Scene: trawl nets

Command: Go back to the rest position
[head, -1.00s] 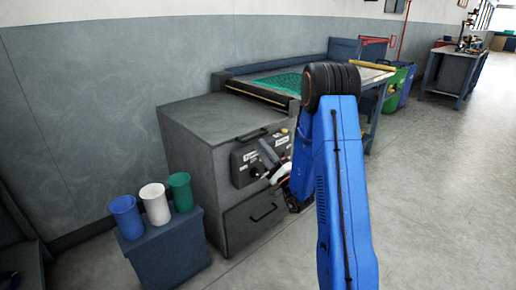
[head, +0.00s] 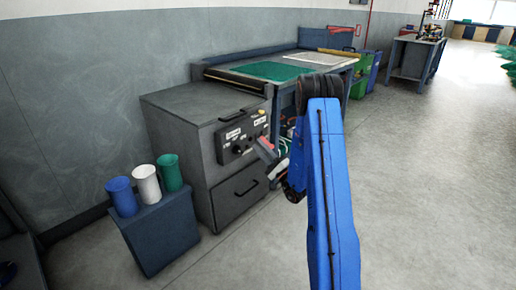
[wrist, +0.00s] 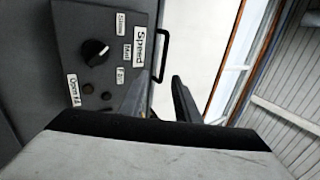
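My blue arm reaches up the middle of the head view. My gripper (head: 264,146) is beside the front of the grey cabinet (head: 193,128), just right of its control panel (head: 240,136), and seems apart from it. In the wrist view the two dark fingers (wrist: 158,100) stand apart with nothing between them, so the gripper is open. The control panel (wrist: 103,55) fills the left of that view, with a black knob (wrist: 95,52) and labels such as "Speed". Part of the panel is hidden behind the gripper.
Blue, white and green cups (head: 145,184) stand on a blue box (head: 160,235) at the lower left. A workbench with a green net (head: 272,71) is behind my arm. Bins (head: 362,78) stand beyond it. The floor to the right (head: 440,190) is clear.

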